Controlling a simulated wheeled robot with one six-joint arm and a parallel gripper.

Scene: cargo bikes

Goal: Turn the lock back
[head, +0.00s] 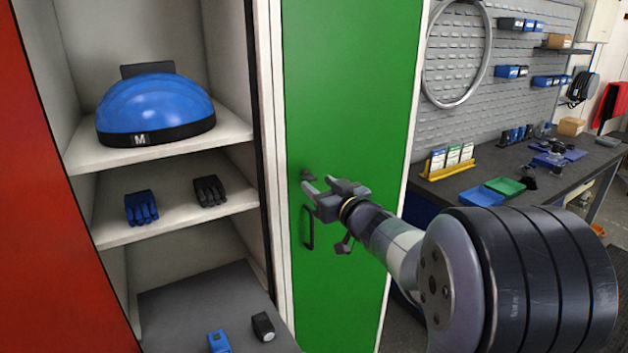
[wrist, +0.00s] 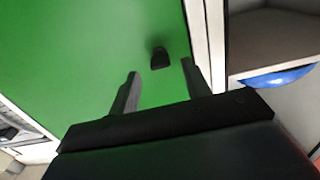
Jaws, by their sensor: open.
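A green locker door (head: 345,90) stands closed in the middle of the head view. Its small dark lock knob (head: 308,174) sits near the door's left edge, above a dark loop handle (head: 308,228). My gripper (head: 312,188) is open in front of the door, close to the lock. In the wrist view, the lock (wrist: 160,58) shows just beyond the tips of my gripper (wrist: 160,72), between the two fingers and apart from both. The green door (wrist: 90,60) fills most of that view. The handle cannot be seen there.
An open locker on the left has shelves (head: 230,130) with a blue helmet (head: 155,107), blue gloves (head: 141,208) and black gloves (head: 209,191). A red door (head: 50,230) is at far left. A workbench (head: 465,187) with trays stands right, behind my arm.

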